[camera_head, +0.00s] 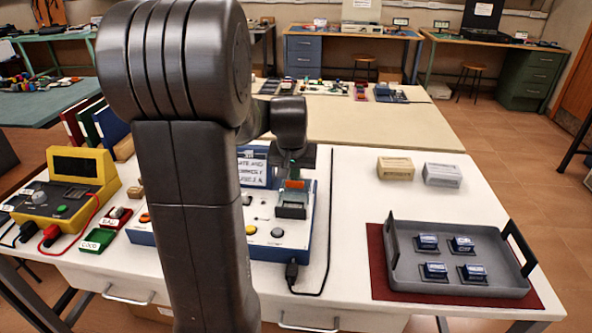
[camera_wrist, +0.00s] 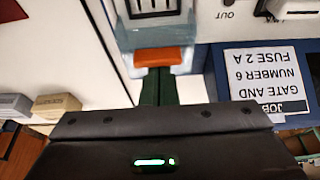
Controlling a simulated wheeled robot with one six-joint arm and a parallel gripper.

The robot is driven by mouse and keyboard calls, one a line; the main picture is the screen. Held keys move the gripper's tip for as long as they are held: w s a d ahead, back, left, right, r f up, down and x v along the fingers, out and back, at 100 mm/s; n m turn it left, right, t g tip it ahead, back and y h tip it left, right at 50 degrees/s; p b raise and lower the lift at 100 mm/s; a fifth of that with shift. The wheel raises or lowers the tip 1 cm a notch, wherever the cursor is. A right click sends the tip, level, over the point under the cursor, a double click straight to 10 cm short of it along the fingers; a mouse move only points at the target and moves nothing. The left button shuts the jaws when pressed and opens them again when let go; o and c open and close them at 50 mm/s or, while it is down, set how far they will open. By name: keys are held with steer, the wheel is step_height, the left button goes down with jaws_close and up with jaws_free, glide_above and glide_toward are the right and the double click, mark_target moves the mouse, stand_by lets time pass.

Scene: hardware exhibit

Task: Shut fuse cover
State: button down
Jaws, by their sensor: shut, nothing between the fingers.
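The fuse cover (camera_head: 292,198) is a clear lid with an orange tab (camera_head: 294,184), on the right part of the blue-edged white panel (camera_head: 262,227). In the wrist view the cover's orange tab (camera_wrist: 162,57) lies right at the tips of my gripper (camera_wrist: 159,74), whose dark green fingers are together and empty. Whether the fingers touch the tab, I cannot tell. A dark striped part (camera_wrist: 155,8) shows beyond the tab. In the head view my gripper (camera_head: 292,168) is just above the tab, partly hidden by my arm. The cover's exact tilt is unclear.
A job card (camera_wrist: 262,78) reading "fuse 2 A" stands behind the panel. A grey tray (camera_head: 450,285) with several blue parts is at the right. Two small boxes (camera_head: 395,168) (camera_head: 442,175) stand behind it. A yellow meter (camera_head: 72,185) is at the left. A black cable (camera_head: 327,230) runs beside the panel.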

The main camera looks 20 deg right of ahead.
mark_target(292, 187)
steer(key=s+a, duration=0.1)
steer(key=s, duration=0.2)
steer(key=s+a, duration=0.1)
steer(key=shift+s+a, duration=0.25)
steer(key=shift+a, duration=0.1)
steer(key=shift+f, duration=0.1)
steer(key=shift+s+f, duration=0.1)
